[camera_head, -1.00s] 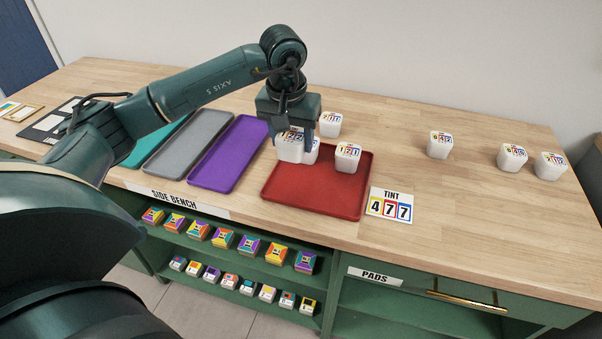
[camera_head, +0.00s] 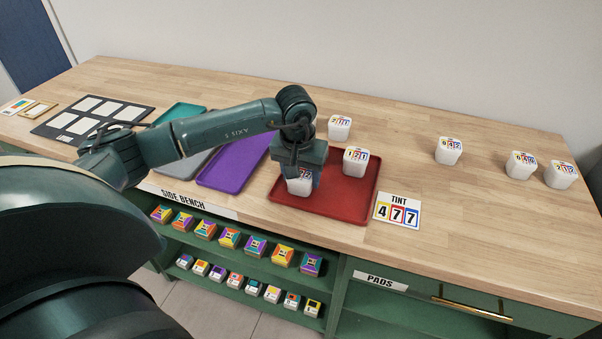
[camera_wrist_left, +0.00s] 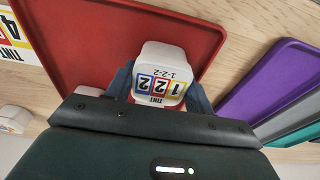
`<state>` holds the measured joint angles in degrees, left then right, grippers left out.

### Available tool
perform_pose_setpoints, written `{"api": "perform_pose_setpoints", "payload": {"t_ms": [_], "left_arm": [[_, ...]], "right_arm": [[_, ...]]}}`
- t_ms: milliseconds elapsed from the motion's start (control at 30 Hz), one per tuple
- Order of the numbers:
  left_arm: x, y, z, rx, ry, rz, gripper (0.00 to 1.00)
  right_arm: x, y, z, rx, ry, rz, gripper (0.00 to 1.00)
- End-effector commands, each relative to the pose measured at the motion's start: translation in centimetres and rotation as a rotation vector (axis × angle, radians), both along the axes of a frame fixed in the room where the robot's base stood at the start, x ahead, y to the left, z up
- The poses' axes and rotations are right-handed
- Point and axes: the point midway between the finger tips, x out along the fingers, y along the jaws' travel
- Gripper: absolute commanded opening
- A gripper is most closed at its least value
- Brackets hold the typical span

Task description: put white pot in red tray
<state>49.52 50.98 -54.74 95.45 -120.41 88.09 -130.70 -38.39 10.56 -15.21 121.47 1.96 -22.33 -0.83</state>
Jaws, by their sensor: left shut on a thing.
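My left gripper (camera_head: 305,178) is shut on a white pot (camera_head: 299,187) with coloured number squares on its lid. The pot is upright, over the left part of the red tray (camera_head: 345,205); I cannot tell whether it touches the tray floor. In the left wrist view, the held pot (camera_wrist_left: 160,65) reads 1-2-2 and sits between the left gripper's fingers (camera_wrist_left: 158,88), with the red tray (camera_wrist_left: 90,40) around it. Another white pot (camera_head: 356,161) stands in the tray to the right of the gripper. My right gripper is not in view.
A white pot (camera_head: 339,127) stands behind the tray, and several more, such as this pot (camera_head: 448,151), stand to the right. A TINT 477 card (camera_head: 397,211) lies right of the tray. Purple (camera_head: 232,176), grey and teal trays lie left, partly under my arm.

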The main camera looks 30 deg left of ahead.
Motion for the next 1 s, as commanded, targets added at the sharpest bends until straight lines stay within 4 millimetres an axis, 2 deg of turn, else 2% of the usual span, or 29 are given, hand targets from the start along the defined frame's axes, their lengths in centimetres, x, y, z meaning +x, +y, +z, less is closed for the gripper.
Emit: {"api": "perform_pose_setpoints", "payload": {"t_ms": [33,67,300,533,667,767,1000], "left_arm": [[0.0,0.0,-0.4,0.0,0.0,0.0,0.28],[0.0,0.0,-0.2,0.0,0.0,0.0,0.55],[0.0,0.0,-0.1,0.0,0.0,0.0,0.75],[0.0,0.0,-0.1,0.0,0.0,0.0,0.75],[0.0,0.0,0.7,0.0,-0.002,0.0,0.75],[-0.2,0.0,2.2,0.0,-0.005,-0.001,0.75],[-1.0,-0.2,7.4,0.0,-0.005,-0.001,0.75]], "right_arm": [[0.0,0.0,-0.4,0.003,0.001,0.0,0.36],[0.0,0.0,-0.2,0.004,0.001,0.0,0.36],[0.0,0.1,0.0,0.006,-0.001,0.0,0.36],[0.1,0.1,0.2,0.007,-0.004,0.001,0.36],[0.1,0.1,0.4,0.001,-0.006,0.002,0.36],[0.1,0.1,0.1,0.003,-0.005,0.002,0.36],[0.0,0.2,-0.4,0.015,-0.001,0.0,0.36]]}}
